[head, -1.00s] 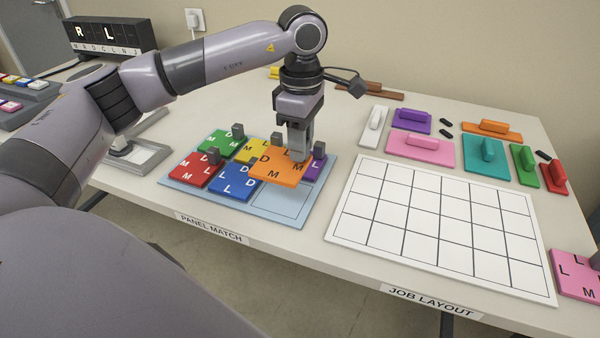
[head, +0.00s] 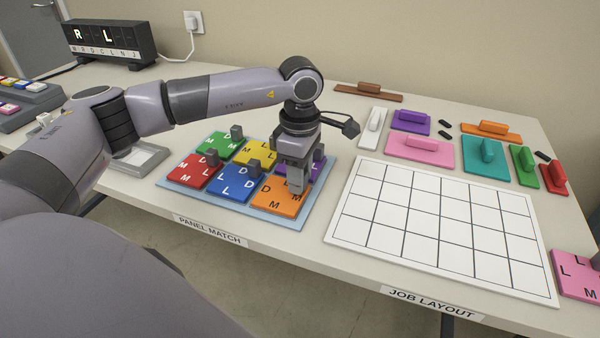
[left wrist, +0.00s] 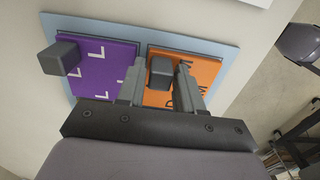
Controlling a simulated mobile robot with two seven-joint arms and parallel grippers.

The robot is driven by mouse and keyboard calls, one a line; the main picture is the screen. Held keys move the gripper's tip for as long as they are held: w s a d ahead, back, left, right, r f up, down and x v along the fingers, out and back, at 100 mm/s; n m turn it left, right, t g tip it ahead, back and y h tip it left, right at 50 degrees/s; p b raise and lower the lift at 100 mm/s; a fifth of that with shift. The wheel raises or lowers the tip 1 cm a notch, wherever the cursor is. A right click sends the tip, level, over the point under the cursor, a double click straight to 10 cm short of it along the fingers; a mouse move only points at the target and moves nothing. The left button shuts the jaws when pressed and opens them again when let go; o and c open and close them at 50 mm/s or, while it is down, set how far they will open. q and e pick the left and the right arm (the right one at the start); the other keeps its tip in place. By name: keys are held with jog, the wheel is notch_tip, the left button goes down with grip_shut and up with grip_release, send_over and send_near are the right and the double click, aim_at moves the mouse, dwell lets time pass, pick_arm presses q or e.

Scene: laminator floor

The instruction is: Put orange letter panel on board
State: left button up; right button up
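The orange letter panel (head: 278,203) lies flat in the front right place of the pale blue board (head: 250,215). It also shows in the left wrist view (left wrist: 207,72), beside the purple letter panel (left wrist: 105,58) and inside the board's edge (left wrist: 225,75). My left gripper (head: 297,188) is down over the orange panel. Its fingers (left wrist: 160,85) stand on either side of the panel's grey knob, with a small gap at each side, so it is open around the knob. My right gripper is not in view.
Red (head: 192,172), green (head: 215,143), blue (head: 235,184) and yellow (head: 258,150) letter panels with upright knobs fill the board's other places, close to my left gripper. A white grid sheet (head: 440,225) lies to the right. Coloured handled blocks stand behind it. A pink letter panel (head: 577,275) is at the right edge.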

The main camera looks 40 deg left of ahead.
pick_arm(q)
jog(key=shift+o, duration=0.9)
jog(key=shift+r, duration=0.1)
jog(key=shift+r, duration=0.2)
notch_tip(320, 180, up, 12)
jog(key=shift+p, duration=0.35)
jog(key=shift+f, duration=0.15)
